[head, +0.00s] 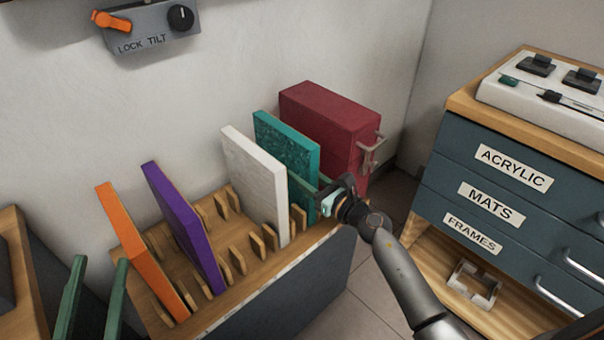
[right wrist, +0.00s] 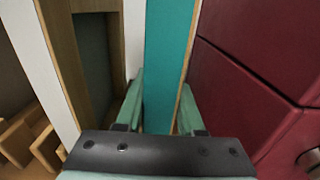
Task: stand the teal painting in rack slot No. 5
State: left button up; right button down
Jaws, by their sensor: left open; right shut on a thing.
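The teal painting (head: 285,145) stands upright near the right end of the wooden rack (head: 235,290), between a white panel (head: 255,180) and a dark red box. My right gripper (head: 310,190) is shut on its near edge; in the right wrist view the fingers (right wrist: 161,100) lie on either side of the teal panel (right wrist: 168,60). The painting's lower edge is hidden, so I cannot tell whether it sits in a slot. No slot numbers are readable. My left gripper (head: 100,262) is open and empty at the lower left, near the rack's left end.
An orange panel (head: 140,250) and a purple panel (head: 182,225) stand in the rack's left part, with empty slots between purple and white. The dark red box (head: 325,120) with handles is close on the right. A drawer cabinet (head: 500,205) stands further right.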

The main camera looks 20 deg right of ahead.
jog(key=shift+c, duration=2.2)
grip_release()
